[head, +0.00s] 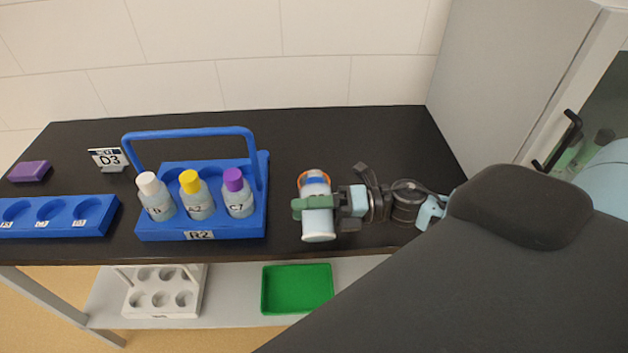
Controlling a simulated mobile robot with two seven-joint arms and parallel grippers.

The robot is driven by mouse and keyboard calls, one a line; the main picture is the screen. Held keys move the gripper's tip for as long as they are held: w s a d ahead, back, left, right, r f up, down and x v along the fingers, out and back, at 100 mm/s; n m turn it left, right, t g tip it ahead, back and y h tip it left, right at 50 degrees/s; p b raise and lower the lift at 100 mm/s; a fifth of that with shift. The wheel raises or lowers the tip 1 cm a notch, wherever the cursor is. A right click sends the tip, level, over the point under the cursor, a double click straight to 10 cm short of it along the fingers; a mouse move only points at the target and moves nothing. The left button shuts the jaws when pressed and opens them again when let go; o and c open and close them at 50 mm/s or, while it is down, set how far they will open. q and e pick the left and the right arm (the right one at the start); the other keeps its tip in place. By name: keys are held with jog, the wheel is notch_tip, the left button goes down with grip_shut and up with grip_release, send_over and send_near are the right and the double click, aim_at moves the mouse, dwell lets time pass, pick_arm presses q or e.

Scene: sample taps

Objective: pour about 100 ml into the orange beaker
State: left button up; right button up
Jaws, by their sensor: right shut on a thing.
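The orange beaker (300,181) stands on the black bench, right of the blue carrier. Only part of its orange rim shows, behind a pale bottle. My right gripper (318,203) is shut on this pale bottle (318,226). The bottle is tilted, its broad end toward me and its blue-banded far end at the beaker's rim. I cannot tell whether liquid is flowing, and the level in the beaker is hidden. My left gripper is not in view.
The blue carrier (203,226) holds white-, yellow- and purple-capped bottles under a raised handle. A blue rack (100,222), purple block (30,171) and D3 sign (108,159) are at left. A green tray (297,288) and white rack (163,311) sit below. A grey cabinet (510,80) bounds the right.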

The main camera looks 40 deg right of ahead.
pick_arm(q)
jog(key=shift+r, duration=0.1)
pick_arm(e)
jog(key=shift+m, duration=0.3)
dwell(0.3)
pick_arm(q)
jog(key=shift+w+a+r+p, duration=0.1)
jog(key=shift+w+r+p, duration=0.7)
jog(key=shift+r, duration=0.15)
pick_arm(e)
jog(key=shift+w+d+r+m, duration=0.1)
jog(key=shift+w+r+m, duration=0.1)
jog(key=shift+r+m, duration=0.3)
jog(key=shift+w+d+r+m, duration=0.1)
jog(key=shift+w+r+m, duration=0.05)
jog(key=shift+m, duration=0.55)
dwell(1.3)
